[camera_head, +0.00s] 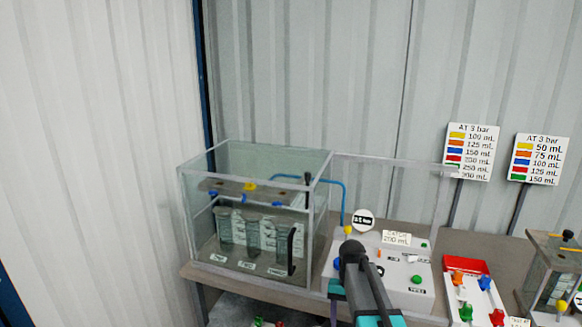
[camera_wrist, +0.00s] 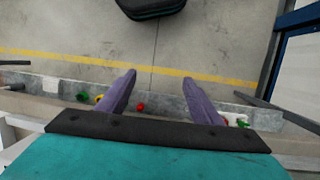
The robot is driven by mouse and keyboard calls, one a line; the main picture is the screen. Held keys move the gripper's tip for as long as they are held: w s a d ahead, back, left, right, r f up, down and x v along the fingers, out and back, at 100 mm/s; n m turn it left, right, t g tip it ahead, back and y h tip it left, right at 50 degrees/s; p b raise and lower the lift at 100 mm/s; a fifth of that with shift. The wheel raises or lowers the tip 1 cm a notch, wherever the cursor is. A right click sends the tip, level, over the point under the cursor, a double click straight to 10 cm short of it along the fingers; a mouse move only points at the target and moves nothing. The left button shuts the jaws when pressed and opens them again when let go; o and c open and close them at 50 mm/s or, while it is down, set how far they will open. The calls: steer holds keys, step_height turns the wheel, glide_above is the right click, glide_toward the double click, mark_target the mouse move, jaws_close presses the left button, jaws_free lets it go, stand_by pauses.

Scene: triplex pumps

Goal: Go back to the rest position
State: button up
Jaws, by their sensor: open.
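In the wrist view my gripper (camera_wrist: 158,85) has its two purple fingers spread wide apart with nothing between them. Beyond the fingertips lie the grey floor and a yellow floor line. In the head view my dark and teal arm (camera_head: 362,275) rises in front of the white control panel (camera_head: 410,265). The gripper's fingers cannot be made out in that view.
A clear tank (camera_head: 250,215) with several cylinders stands on the bench, left of the panel. Two sign boards (camera_head: 470,152) stand behind. In the wrist view, small coloured pieces (camera_wrist: 141,107) lie along a grey ledge.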

steer(key=s+f+n+g+b, duration=0.2)
steer(key=s+f+b, duration=0.6)
steer(key=s+f, duration=2.7)
step_height(320, 180, down, 4)
steer(key=shift+s+a+f+n+g, duration=0.15)
steer(key=shift+a+f+n+g, duration=0.2)
steer(key=shift+n, duration=0.65)
steer(key=shift+r, duration=0.15)
